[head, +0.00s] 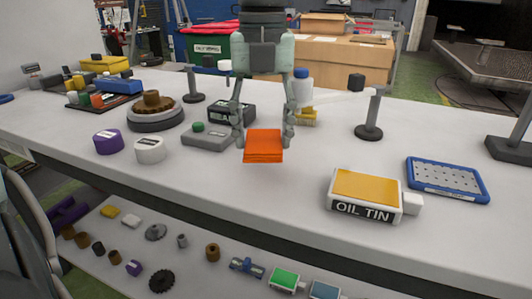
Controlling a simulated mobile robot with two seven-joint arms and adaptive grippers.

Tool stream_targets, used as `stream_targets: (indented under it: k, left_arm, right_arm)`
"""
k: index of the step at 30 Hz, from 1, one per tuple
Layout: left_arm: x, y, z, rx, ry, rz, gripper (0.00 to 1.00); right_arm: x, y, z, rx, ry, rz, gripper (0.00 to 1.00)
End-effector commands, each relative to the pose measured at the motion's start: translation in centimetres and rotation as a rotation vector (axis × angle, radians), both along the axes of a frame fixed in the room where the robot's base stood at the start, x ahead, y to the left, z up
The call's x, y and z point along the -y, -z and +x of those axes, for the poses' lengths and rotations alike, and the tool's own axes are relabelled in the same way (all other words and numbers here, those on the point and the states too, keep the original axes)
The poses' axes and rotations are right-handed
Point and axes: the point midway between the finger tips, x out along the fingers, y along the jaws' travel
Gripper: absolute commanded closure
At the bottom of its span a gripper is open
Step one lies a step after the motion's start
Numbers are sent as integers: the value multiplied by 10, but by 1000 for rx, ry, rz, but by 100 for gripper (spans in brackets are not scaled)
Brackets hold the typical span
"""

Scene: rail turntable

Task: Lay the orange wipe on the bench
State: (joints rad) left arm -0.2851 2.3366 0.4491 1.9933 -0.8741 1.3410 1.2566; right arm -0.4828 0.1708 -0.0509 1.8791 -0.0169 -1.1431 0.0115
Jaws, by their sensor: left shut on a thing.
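My left gripper (264,142) points down over the middle of the white bench (215,190). Its two fingers stand wide, one at each side of the folded orange wipe (263,150), and they are shut on it. The wipe looks like a small flat stack with its front edge facing me. It is at or just above the bench top; I cannot tell if it touches. The fingers partly hide what is behind them. My right gripper is not in view.
An oil tin (366,194) and a blue perforated tray (447,180) lie to the right. A black-based post (368,132) stands behind. Bench in front is clear.

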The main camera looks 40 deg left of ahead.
Motion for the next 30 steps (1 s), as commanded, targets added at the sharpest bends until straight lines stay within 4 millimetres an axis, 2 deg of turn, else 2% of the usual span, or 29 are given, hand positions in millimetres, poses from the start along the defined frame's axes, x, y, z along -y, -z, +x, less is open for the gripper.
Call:
stream_targets:
  k: [5,13,23,29,30]
  left_arm:
    - [7,8,0,-2,1,-1,67]
    - [7,43,0,-2,0,-2,67]
    - [6,46,0,0,0,0,67]
    - [6,47,0,0,0,0,67]
    - [6,47,0,0,0,0,46]
  right_arm:
    - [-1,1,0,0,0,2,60]
    - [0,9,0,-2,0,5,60]
    - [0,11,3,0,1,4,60]
    - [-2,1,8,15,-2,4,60]
    - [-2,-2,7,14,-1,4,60]
